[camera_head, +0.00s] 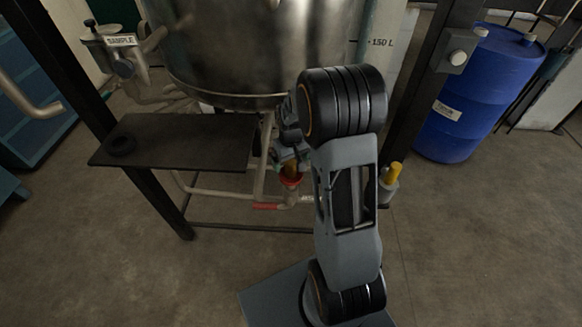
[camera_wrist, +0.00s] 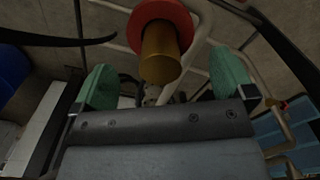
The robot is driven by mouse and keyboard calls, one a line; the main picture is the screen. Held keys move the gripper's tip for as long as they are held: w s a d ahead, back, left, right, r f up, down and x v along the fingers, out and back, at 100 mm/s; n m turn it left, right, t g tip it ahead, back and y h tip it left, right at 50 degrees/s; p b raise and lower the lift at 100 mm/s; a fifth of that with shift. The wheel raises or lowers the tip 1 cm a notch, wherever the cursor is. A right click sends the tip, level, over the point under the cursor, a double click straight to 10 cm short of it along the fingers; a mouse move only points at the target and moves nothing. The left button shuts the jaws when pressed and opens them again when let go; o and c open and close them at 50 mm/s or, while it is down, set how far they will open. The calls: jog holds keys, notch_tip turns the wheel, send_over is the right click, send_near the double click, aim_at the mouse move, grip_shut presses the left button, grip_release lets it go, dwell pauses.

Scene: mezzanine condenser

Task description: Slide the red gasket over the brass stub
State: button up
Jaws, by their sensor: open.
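The brass stub (camera_wrist: 160,55) is a short gold cylinder between and beyond my fingertips in the wrist view. The red gasket (camera_wrist: 178,12) encircles it at its far end, partly cut off by the top edge. In the head view the gasket (camera_head: 291,181) shows low on the stub (camera_head: 291,168), above pale pipework. My gripper (camera_wrist: 164,82) is open, with one green finger to each side of the stub and clear space between them. In the head view my gripper (camera_head: 290,152) is just above the stub, partly hidden by my arm.
A steel tank (camera_head: 235,50) stands behind. A blue drum (camera_head: 480,95) stands at right. The front floor is clear.

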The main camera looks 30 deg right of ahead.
notch_tip(320, 180, up, 9)
jog(key=shift+f+p, duration=0.15)
jog(key=shift+p, duration=0.3)
dwell(0.3)
jog(key=shift+s+a+f+m, duration=0.2)
jog(key=shift+s+f+m, duration=0.1)
jog(key=shift+s+f, duration=0.4)
jog(key=s+a+r+t+p, duration=0.1)
jog(key=s+a+r+p, duration=0.2)
jog(key=s+r, duration=0.3)
jog(key=s+a+r+t+p, duration=0.1)
jog(key=s+a+r+p, duration=0.3)
jog(key=s+r, duration=0.2)
notch_tip(320, 180, up, 2)
jog(key=shift+s+a+p, duration=0.15)
jog(key=shift+s+p, duration=0.2)
jog(key=shift+s, duration=0.05)
jog(key=shift+n+t, duration=0.4)
jog(key=shift+t, duration=0.4)
jog(key=r, duration=0.1)
jog(key=s+a+r+p, duration=0.1)
jog(key=r, duration=0.1)
jog(key=r+p, duration=0.1)
jog(key=r, duration=0.1)
jog(key=shift+s+a, duration=0.4)
